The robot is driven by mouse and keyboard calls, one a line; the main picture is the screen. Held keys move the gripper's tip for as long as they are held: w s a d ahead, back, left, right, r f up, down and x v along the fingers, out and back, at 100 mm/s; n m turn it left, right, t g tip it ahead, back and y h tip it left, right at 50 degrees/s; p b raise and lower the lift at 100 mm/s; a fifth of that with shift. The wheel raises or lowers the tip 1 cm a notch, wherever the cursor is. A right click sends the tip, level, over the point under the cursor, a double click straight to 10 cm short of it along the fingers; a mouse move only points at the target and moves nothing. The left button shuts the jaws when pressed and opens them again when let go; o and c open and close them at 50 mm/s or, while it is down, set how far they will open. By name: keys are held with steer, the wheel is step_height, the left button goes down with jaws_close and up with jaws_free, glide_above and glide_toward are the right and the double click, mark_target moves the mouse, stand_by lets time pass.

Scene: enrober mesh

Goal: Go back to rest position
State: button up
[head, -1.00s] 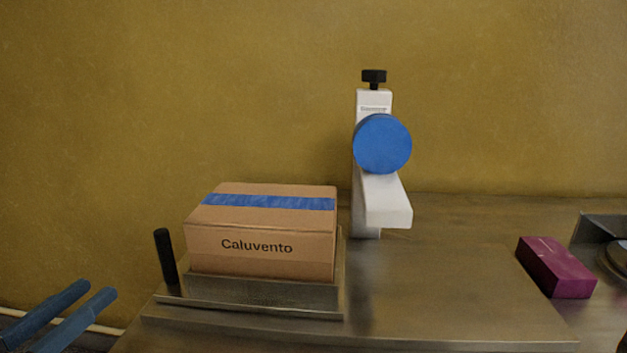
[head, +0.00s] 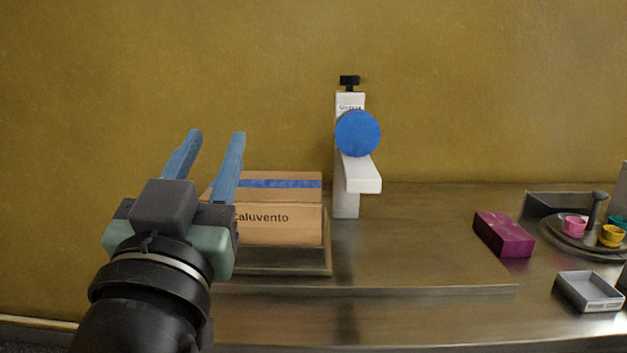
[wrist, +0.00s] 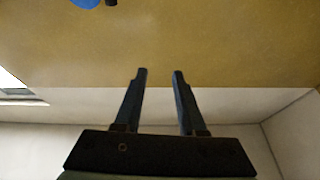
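My gripper (head: 216,136) is raised at the left of the head view, in front of the cardboard box and partly hiding it. Its two blue fingers are spread apart with nothing between them. In the wrist view the gripper (wrist: 161,73) is also open and empty, with wall and ceiling behind it. The cardboard box (head: 290,222), marked "Caluvento" and with blue tape on top, sits on a metal tray (head: 290,262). The box's left part is hidden by my gripper.
A white stand (head: 346,205) with a blue disc (head: 358,133) stands right of the box. A purple box (head: 503,234), a small grey tray (head: 590,291) and a round tray (head: 570,241) with coloured cups are at the right. The front middle of the metal table (head: 420,310) is clear.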

steer(key=s+d+r+t, duration=0.5)
steer(key=s+d+r, duration=0.4)
steer(key=d+r, duration=0.1)
step_height(320, 180, up, 27)
steer(key=p, duration=2.6)
steer(key=shift+s+d+r+n+p, duration=0.15)
steer(key=shift+s+n+p, duration=0.15)
steer(key=shift+s+p, duration=0.1)
